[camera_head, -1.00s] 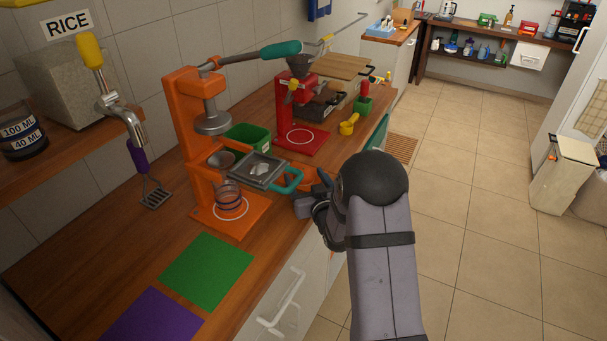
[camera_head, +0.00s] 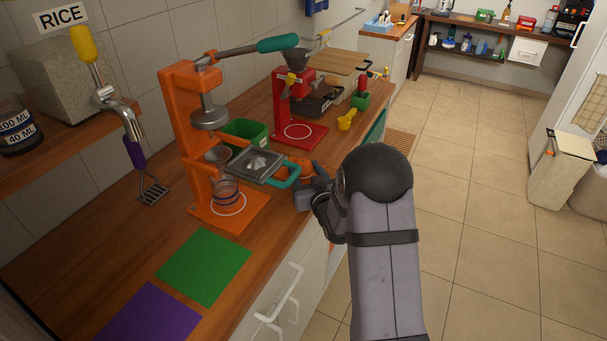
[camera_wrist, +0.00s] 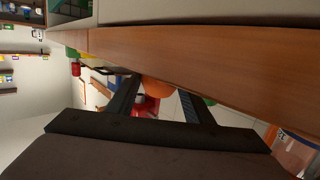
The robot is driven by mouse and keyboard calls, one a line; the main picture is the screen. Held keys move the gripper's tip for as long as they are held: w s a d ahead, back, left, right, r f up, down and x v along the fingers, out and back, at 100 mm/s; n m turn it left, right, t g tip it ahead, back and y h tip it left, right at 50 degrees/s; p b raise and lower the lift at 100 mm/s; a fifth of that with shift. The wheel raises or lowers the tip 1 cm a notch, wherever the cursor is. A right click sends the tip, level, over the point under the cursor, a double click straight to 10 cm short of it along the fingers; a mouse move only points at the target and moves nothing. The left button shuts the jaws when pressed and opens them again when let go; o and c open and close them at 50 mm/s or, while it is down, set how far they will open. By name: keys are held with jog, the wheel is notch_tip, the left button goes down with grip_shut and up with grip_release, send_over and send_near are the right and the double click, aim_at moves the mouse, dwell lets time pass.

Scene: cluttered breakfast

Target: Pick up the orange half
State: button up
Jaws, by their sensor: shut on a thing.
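The orange half (camera_head: 302,167) is a rounded orange piece at the counter's front edge, just right of the teal-handled grey tray. My gripper (camera_head: 314,186) is at it, largely hidden behind my own wrist and arm. In the wrist view the orange half (camera_wrist: 158,87) sits between the two dark fingers of my gripper (camera_wrist: 160,86), which are shut on it. Whether it is clear of the counter cannot be told.
An orange lever press (camera_head: 185,125) with a glass under it stands left of my gripper. The grey tray with a teal handle (camera_head: 258,165) is close beside it. A red press (camera_head: 290,105) stands behind. Green and purple mats (camera_head: 205,268) lie in front.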

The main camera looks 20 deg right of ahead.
aim_at(308, 170)
jog(key=r, duration=0.6)
jog(key=shift+s+d+b, duration=0.25)
jog(key=shift+d+b, duration=0.1)
jog(key=shift+b, duration=0.05)
jog(key=s+d+b, duration=0.2)
jog(key=s+d, duration=1.1)
jog(key=shift+s, duration=0.2)
jog(key=shift+d, duration=0.1)
